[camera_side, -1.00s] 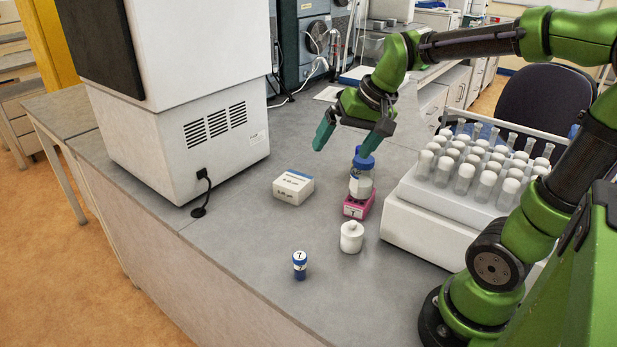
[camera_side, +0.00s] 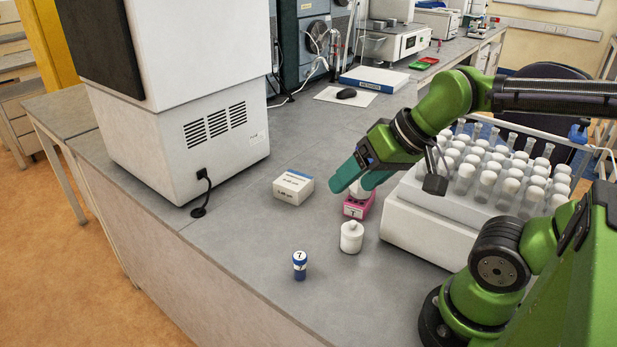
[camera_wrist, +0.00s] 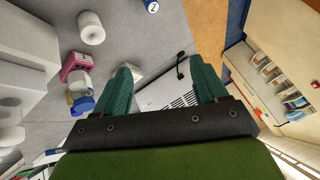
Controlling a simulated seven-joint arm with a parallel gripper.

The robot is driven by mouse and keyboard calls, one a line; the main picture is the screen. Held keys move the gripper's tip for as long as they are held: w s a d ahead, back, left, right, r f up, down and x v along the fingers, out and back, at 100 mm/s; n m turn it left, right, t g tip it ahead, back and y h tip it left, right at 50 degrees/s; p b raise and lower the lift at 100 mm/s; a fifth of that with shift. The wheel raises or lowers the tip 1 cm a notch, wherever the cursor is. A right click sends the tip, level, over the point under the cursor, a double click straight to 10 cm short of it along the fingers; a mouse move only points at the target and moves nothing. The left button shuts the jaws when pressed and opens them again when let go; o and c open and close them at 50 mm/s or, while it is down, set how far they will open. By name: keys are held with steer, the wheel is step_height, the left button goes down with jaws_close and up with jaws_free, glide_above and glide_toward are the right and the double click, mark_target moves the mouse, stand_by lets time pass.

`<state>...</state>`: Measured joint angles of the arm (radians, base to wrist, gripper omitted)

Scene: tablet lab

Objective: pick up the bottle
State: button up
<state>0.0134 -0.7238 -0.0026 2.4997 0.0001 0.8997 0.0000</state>
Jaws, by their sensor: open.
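The bottle, white-bodied with a blue cap, stands on a small pink block (camera_side: 357,206). In the side view my gripper hides most of it, and only a white part of the bottle (camera_side: 357,193) shows. In the wrist view the bottle (camera_wrist: 79,82) and its blue cap (camera_wrist: 83,104) lie left of both fingers, outside the gap between them. My gripper (camera_side: 351,188) is open and empty, tilted down to the left in front of the bottle. Its two teal fingers also show in the wrist view (camera_wrist: 160,66). Contact with the bottle cannot be told.
A white lidded jar (camera_side: 351,237) stands in front of the pink block. A blue numbered vial (camera_side: 299,265) is nearer the front edge. A white labelled box (camera_side: 293,187) lies left. A rack of white-capped tubes (camera_side: 440,215) stands close on the right. A large white machine (camera_side: 220,140) is at left.

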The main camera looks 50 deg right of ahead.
steer(key=w+d+f+m+g+h, duration=0.15)
steer(key=w+d, duration=0.35)
steer(key=d, duration=0.6)
steer(key=w+d+m+g+h, duration=0.1)
steer(key=w+d+m+h, duration=0.15)
steer(key=w+d, duration=0.55)
steer(key=w+d+f+m+g+h, duration=0.1)
steer(key=w+d+m+g+h, duration=0.15)
steer(key=d, duration=1.05)
steer(key=shift+t+y, duration=0.3)
steer(key=shift+y, duration=0.15)
steer(key=x, duration=1.1)
steer(key=shift+w+a+r, duration=0.1)
steer(key=shift+w, duration=0.2)
steer(key=shift+s+d+x, duration=0.15)
steer(key=shift+x, duration=1.2)
steer(key=shift+s+d+x, duration=0.1)
steer(key=shift+d+x, duration=0.1)
steer(key=shift+x, duration=1.15)
steer(key=shift+c, duration=0.3)
steer(key=shift+r, duration=0.1)
jaws_close()
